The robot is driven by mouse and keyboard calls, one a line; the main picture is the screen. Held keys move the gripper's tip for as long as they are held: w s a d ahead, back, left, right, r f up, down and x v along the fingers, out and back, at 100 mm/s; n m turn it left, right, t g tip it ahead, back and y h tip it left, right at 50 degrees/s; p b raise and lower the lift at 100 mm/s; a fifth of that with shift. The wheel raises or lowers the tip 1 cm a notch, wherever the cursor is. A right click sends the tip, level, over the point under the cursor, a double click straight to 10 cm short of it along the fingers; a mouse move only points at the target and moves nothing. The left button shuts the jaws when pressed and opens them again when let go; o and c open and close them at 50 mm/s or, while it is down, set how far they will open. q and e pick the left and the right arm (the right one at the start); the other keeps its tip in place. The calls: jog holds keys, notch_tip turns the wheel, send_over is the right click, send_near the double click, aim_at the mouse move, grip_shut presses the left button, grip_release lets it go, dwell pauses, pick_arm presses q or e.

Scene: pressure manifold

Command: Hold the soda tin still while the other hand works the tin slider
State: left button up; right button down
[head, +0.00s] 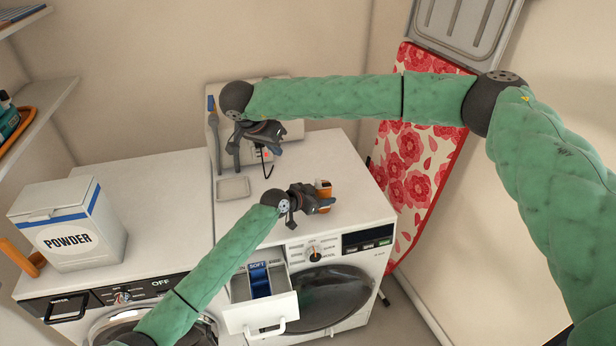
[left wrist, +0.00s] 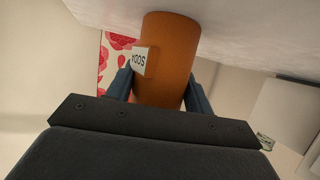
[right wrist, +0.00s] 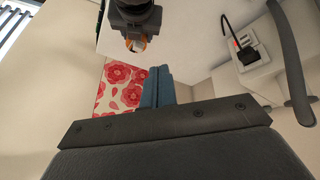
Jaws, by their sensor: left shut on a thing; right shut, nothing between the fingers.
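The orange soda tin (head: 324,187) stands upright on the white washer top near its right front. My left gripper (head: 326,202) is shut around it. My right gripper (head: 278,132) is shut and empty, above the back of the washer, apart from the tin. Its closed fingers show in the right wrist view (right wrist: 157,86), with the tin (right wrist: 136,44) beyond, partly hidden by my left gripper.
A shallow tray (head: 233,188) lies left of the tin. A wall-side box with a plugged black cord (right wrist: 245,50) and a grey hose (right wrist: 289,60) stand behind. The drawer (head: 262,309) is pulled open at the front. A powder box (head: 68,225) stands at the left.

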aim_at(318, 183)
jog(key=f+n, duration=0.1)
jog(key=n, duration=0.1)
jog(key=s+f+n+t, duration=0.1)
jog(key=f+n, duration=0.1)
jog(key=d+f+n+t, duration=0.1)
jog(key=f+n, duration=0.1)
jog(key=shift+s+d+f+n+h, duration=0.1)
jog(key=shift+s+n+h, duration=0.25)
jog(key=shift+n+h, duration=0.05)
jog(key=w+d+f, duration=0.5)
jog(key=d+f, duration=0.2)
jog(key=f, duration=0.1)
jog(key=shift+w+d, duration=0.25)
jog(key=shift+w, duration=0.15)
